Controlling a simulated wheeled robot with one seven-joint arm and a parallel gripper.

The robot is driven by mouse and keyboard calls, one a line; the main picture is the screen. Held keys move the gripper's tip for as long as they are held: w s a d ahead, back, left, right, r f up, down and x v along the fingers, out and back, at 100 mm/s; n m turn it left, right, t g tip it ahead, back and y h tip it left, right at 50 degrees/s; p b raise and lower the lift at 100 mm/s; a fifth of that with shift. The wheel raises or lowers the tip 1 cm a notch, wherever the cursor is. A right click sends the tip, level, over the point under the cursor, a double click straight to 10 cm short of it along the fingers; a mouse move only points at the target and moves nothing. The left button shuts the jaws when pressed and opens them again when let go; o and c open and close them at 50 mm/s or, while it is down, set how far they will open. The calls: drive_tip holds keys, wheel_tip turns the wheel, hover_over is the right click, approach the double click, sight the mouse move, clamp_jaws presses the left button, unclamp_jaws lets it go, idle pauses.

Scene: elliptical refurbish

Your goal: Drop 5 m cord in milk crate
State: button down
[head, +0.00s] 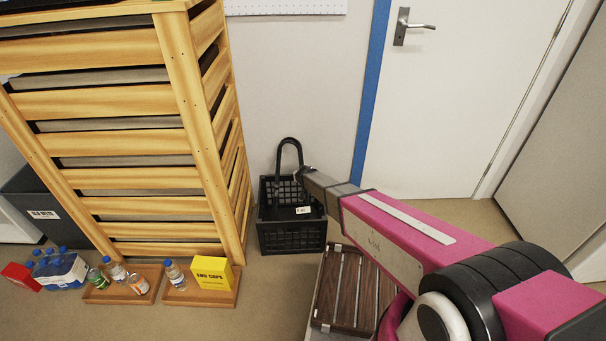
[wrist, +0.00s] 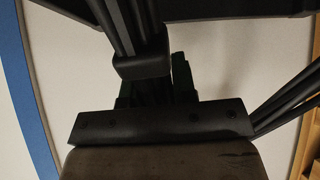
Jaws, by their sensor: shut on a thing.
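The black milk crate (head: 291,238) stands on the floor beyond the end of my arm, right of the wooden slatted unit. My gripper (head: 300,174) is over the crate and shut on a black cord (head: 290,141). The cord arches above the gripper, and its lower part hangs down toward the crate. A small white label (head: 303,210) shows at the crate's opening; whether it is on the cord or the crate I cannot tell. In the wrist view, dark cord strands (wrist: 122,28) show by the black gripper parts. The cord's lower end blends into the dark crate.
The wooden slatted unit (head: 130,135) stands close left of the crate. A brown slatted top (head: 345,290) is in front, under my arm. Wooden trays (head: 205,297) with bottles, cans and a yellow box (head: 212,279) lie at lower left. A white door (head: 455,110) is behind.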

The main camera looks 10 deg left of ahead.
wheel_tip(320, 180, down, 12)
idle(1.4)
drive_tip(key=c, duration=0.8)
unclamp_jaws()
drive_tip(key=shift+f, duration=0.1)
drive_tip(key=shift+c, duration=0.2)
drive_tip(key=shift+s+d+r+g, duration=0.1)
drive_tip(key=shift+s+r+g, duration=0.05)
drive_tip(key=shift+r+g, duration=0.2)
drive_tip(key=shift+s+d+r+g+h, duration=0.1)
drive_tip(key=shift+s+r+g+h, duration=0.3)
drive_tip(key=shift+g, duration=0.5)
drive_tip(key=shift+s+r+g+h, duration=0.1)
drive_tip(key=shift+s+r+g, duration=0.1)
drive_tip(key=shift+r+g, duration=0.5)
drive_tip(key=shift+f, duration=0.1)
